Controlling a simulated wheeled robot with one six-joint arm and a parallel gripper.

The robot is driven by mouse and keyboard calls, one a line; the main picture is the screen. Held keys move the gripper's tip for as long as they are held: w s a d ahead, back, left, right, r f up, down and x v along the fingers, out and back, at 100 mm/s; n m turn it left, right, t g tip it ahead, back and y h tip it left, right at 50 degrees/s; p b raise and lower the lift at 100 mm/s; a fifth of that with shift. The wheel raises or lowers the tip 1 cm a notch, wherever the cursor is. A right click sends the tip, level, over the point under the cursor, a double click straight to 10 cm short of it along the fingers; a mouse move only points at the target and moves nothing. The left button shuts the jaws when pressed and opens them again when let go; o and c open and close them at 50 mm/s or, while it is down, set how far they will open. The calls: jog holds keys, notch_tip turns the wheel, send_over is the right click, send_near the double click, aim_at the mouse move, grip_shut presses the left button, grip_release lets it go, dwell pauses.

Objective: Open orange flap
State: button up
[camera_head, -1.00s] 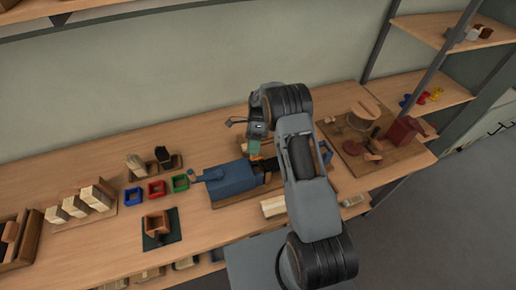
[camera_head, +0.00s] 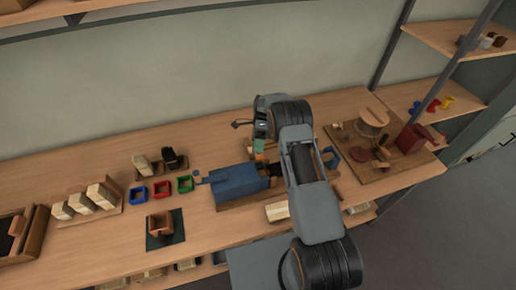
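A small orange part (camera_head: 260,157), which may be the orange flap, shows just below my gripper (camera_head: 259,146) at the right end of the blue machine (camera_head: 237,181). Most of it is hidden by my gripper and arm, so I cannot tell whether it is raised or flat. My gripper points down at it from above. The fingers look greenish and small, and I cannot see whether they are apart, shut, or touching the orange part. The blue machine lies on a wooden base on the bench, and my arm covers its right side.
Blue (camera_head: 139,195), red (camera_head: 162,188) and green (camera_head: 185,184) bins stand left of the machine. A brown box (camera_head: 160,224) sits on a dark green mat in front. A board (camera_head: 392,165) with a red box (camera_head: 413,138) lies at the right. Bare bench lies behind the machine.

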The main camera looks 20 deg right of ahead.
jog(key=o, duration=0.5)
jog(key=shift+c, duration=0.2)
jog(key=shift+r, duration=0.25)
notch_tip(320, 180, up, 4)
jog(key=p, duration=0.4)
jog(key=shift+f, duration=0.15)
jog(key=s+r+b, duration=0.5)
jog(key=s+r, duration=0.3)
jog(key=s, duration=0.6)
jog(key=shift+d+r, duration=0.3)
jog(key=shift+r, duration=0.1)
